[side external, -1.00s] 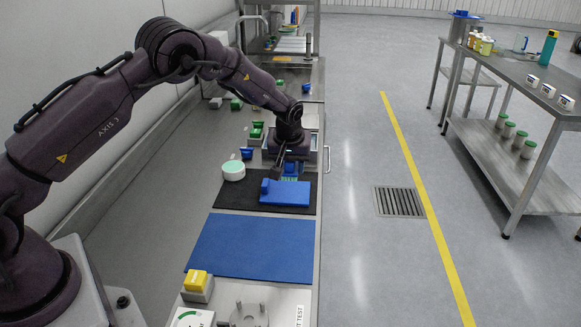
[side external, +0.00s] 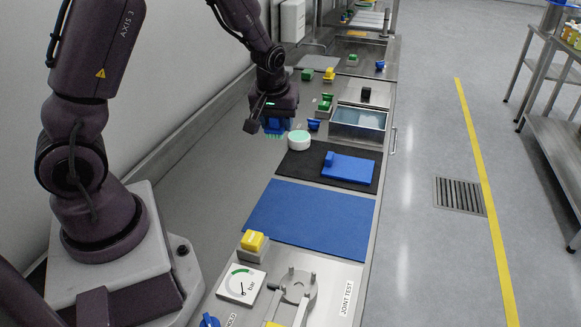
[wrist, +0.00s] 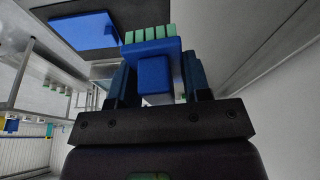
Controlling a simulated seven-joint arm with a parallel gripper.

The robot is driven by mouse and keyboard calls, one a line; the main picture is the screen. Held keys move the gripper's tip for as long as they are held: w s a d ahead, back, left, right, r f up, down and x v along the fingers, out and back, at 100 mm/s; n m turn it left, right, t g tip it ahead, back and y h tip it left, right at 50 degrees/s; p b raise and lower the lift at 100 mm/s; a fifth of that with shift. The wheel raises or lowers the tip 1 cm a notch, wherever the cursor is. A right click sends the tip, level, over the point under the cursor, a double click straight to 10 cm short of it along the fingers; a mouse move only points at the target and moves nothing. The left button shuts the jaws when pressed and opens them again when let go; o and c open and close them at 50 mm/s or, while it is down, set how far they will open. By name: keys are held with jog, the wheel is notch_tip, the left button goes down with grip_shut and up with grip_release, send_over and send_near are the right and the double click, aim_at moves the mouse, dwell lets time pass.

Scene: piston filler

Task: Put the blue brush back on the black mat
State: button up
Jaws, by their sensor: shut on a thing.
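My gripper (side external: 273,120) is shut on the blue brush (wrist: 154,76), which has a row of green bristles. In the wrist view the brush sits between the two fingers with its bristles at the far end. In the side view the brush hangs under my gripper with its bristles down, left of the black mat (side external: 305,170) and clear of it. A round white tub with a pale green top (side external: 299,141) stands at the mat's far left corner.
A large blue mat (side external: 310,213) lies in front of the black mat. A metal bin (side external: 358,125) and small green, blue and yellow blocks are behind it. A yellow block on a grey base (side external: 253,243) and a gauge (side external: 242,284) are nearer.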

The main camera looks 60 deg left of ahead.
jog(key=s+d+f, duration=0.2)
jog(key=s, duration=0.5)
jog(key=m, duration=0.1)
send_over(291, 164)
jog(key=f, duration=1)
jog(key=shift+s+d, duration=0.35)
jog(key=shift+d, duration=0.05)
jog(key=shift+w+f, duration=0.1)
jog(key=shift+f, duration=1.5)
jog(key=shift+f, duration=0.2)
jog(key=o, duration=0.9)
jog(key=shift+r, duration=0.1)
